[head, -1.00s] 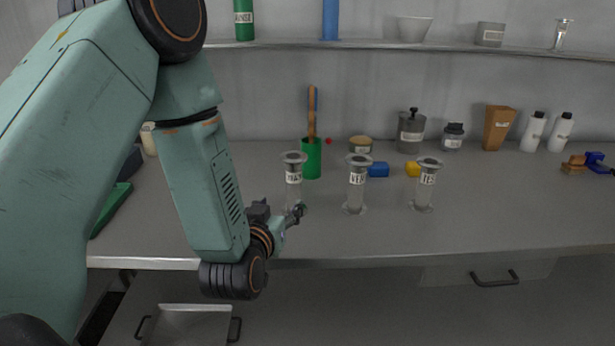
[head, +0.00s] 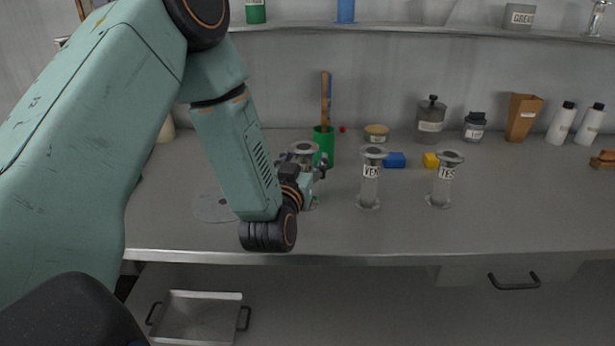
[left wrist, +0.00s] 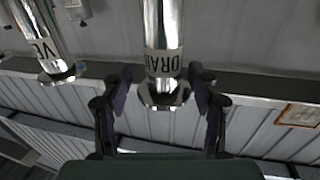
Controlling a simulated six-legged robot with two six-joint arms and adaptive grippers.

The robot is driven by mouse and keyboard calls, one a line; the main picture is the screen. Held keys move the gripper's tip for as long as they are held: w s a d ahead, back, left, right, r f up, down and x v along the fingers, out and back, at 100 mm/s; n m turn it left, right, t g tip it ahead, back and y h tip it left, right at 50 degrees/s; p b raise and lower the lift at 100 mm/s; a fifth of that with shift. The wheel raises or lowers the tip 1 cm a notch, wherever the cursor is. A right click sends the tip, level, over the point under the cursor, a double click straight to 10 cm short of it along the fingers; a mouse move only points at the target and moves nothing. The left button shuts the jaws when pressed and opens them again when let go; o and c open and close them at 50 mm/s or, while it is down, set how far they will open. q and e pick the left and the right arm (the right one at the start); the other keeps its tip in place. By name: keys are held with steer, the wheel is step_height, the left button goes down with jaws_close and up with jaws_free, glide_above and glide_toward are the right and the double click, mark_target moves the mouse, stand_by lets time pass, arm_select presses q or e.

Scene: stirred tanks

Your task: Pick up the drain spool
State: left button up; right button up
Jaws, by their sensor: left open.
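The drain spool stands upright on the bench, a shiny metal tube with flanged ends; in the head view its top flange (head: 303,148) shows above my gripper, which hides most of the rest. In the left wrist view the spool (left wrist: 163,30) shows its white DRAIN label, between the fingers. My left gripper (head: 321,168) is open, with one finger on each side of the spool near its flange; it also shows in the left wrist view (left wrist: 160,82). I cannot tell whether the fingers touch it. My right gripper is not in view.
A VEN-labelled spool (head: 370,185) and a TES-labelled spool (head: 443,187) stand to the right. A green cup (head: 325,150) with a wooden-handled tool is just behind. A flat grey disc (head: 213,207) lies left. The front bench right of the spools is clear.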

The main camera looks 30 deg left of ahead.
arm_select(q)
steer(key=shift+w+a+r, duration=0.15)
steer(key=shift+w+a, duration=0.25)
steer(key=shift+a, duration=0.25)
steer(key=shift+w+d, duration=0.25)
steer(key=shift+w, duration=0.25)
steer(key=shift+c, duration=0.7)
steer(key=shift+s+a, duration=0.2)
steer(key=shift+s, duration=0.1)
steer(key=c, duration=0.5)
steer(key=shift+w+d, duration=0.2)
steer(key=shift+w, duration=0.05)
steer(key=c, duration=0.4)
steer(key=shift+s+a, duration=0.15)
steer(key=shift+s, duration=0.05)
jaws_close()
steer(key=shift+w, duration=0.1)
